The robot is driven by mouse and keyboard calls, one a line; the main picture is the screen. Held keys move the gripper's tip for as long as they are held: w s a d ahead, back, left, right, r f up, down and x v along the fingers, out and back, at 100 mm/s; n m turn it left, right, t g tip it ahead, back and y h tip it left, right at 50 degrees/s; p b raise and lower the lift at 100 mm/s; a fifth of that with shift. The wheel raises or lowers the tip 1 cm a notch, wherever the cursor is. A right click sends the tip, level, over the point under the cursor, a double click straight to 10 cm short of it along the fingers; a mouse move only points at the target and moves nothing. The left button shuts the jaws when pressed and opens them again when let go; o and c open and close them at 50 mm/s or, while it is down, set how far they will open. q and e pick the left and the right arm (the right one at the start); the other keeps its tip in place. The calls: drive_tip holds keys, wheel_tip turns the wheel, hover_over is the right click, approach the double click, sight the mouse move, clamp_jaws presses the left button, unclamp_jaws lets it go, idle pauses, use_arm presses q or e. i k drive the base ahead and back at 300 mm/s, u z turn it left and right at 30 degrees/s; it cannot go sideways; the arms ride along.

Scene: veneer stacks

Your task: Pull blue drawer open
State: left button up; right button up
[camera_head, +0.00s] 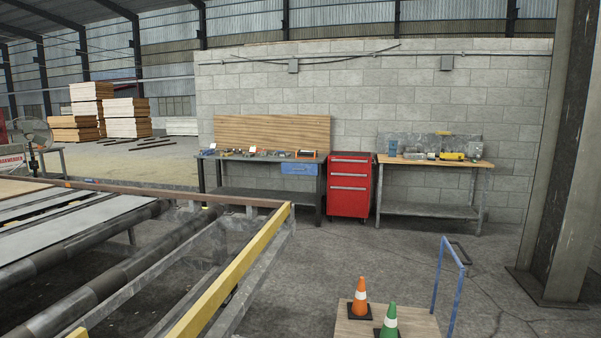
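The blue drawer (299,169) hangs under the right end of the top of a dark workbench (262,193) against the block wall. It looks closed, its front about flush with the bench edge. The bench is far off across the floor. Neither of my grippers shows in the head view.
A red tool cabinet (349,186) stands right of the bench, then a second bench (430,210). A roller conveyor with a yellow rail (236,272) fills the left foreground. A cart (412,322) carries an orange cone (360,298) and a green cone (390,321). Floor between them is open.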

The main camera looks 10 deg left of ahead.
sight(287, 168)
drive_tip(key=z, duration=1.25)
drive_tip(key=i, duration=5.65)
drive_tip(key=u, duration=1.75)
drive_tip(key=i, duration=3.15)
drive_tip(key=u, duration=0.05)
